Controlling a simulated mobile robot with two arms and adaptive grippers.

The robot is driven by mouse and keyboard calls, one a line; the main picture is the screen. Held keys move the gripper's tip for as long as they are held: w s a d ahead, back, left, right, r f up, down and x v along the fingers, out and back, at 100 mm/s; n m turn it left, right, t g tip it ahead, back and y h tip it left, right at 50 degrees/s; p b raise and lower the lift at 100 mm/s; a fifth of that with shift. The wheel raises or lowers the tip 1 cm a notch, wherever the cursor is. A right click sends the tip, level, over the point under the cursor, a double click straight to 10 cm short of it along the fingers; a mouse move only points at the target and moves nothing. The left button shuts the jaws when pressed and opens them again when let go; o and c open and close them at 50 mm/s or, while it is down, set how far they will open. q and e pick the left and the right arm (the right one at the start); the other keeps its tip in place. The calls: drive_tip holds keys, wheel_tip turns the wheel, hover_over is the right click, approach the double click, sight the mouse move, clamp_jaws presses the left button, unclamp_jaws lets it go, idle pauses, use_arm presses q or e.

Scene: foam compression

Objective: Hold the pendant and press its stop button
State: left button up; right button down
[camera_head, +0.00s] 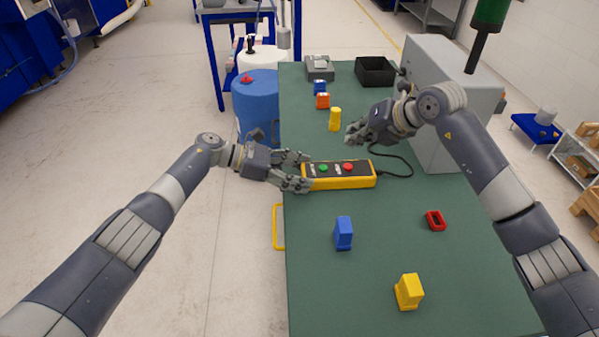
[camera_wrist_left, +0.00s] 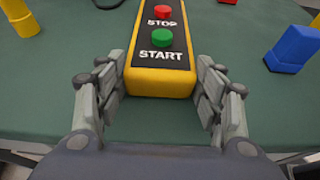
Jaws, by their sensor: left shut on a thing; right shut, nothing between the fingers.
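The yellow and black pendant (camera_head: 339,182) lies along the middle of the green table, with a cable running from its right end. Its green start button (camera_head: 323,168) is nearer my left gripper and its red stop button (camera_head: 348,167) is further right. My left gripper (camera_head: 302,172) is shut around the pendant's left end; in the left wrist view the fingers flank the pendant (camera_wrist_left: 160,84) on both sides, below the red stop button (camera_wrist_left: 163,12). My right gripper (camera_head: 355,133) is shut and empty, above and behind the pendant, apart from the stop button.
A blue block (camera_head: 343,232), a yellow block (camera_head: 409,291) and a red part (camera_head: 435,220) lie in front on the table (camera_head: 320,290). A yellow piece (camera_head: 335,119) stands behind the pendant. A grey machine (camera_head: 447,100) stands at the right, and a black bin (camera_head: 375,71) at the back.

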use_arm(q)
drive_tip(key=shift+f, duration=0.1)
drive_tip(key=o, duration=1.6)
